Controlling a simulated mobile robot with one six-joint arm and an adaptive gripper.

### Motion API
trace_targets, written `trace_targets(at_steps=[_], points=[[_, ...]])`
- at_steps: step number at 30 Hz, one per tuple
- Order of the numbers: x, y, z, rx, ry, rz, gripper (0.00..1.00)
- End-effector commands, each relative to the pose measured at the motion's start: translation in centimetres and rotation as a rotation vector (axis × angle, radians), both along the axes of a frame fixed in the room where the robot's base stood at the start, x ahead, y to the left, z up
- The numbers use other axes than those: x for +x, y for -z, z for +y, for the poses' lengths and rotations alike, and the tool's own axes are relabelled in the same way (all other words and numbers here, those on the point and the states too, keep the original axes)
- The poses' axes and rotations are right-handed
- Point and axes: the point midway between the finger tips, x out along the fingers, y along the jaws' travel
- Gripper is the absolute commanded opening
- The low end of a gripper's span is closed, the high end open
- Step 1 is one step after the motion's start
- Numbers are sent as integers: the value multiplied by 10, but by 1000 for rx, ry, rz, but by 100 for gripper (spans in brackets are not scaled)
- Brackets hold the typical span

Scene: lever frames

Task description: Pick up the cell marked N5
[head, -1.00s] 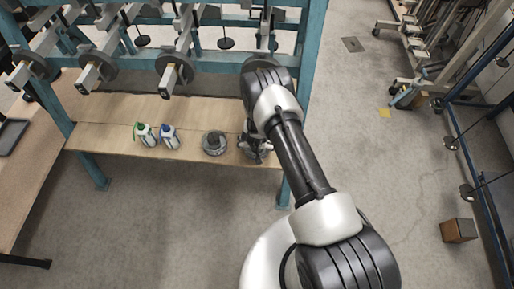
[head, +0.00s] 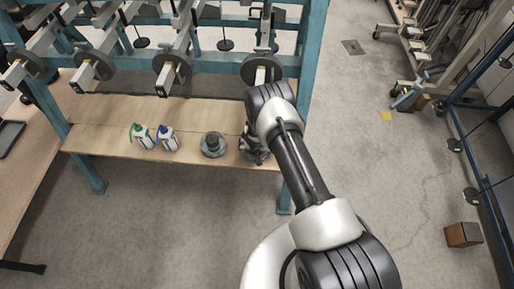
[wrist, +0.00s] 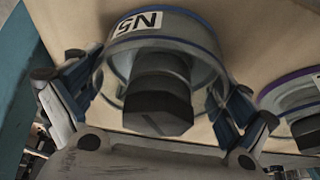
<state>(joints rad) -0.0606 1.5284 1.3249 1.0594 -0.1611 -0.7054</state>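The cell marked N5 (wrist: 191,36) is a grey round cell with a blue rim, a white label and a dark hexagonal knob. Its label is upside down in the wrist view. My gripper (wrist: 160,95) has its fingers spread, one on each side of this cell. The fingers are close to its sides, and I cannot tell whether they touch. In the head view my gripper (head: 256,148) is low over the right end of the wooden shelf (head: 105,140), and it hides the cell there.
A second cell with a purple rim (wrist: 292,92) stands close by on the right in the wrist view. It also shows in the head view (head: 213,145). A blue rack post (head: 300,110) is close to my arm.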

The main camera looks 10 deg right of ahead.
Motion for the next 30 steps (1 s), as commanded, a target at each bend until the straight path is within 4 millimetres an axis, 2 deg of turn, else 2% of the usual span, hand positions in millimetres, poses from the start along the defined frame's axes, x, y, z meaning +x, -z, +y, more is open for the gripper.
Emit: trace_targets(at_steps=[2, 21, 30], points=[[0, 0, 0, -1, 0, 0, 81], [-1, 1, 0, -1, 0, 1, 39], [1, -2, -1, -2, 1, -4, 37]])
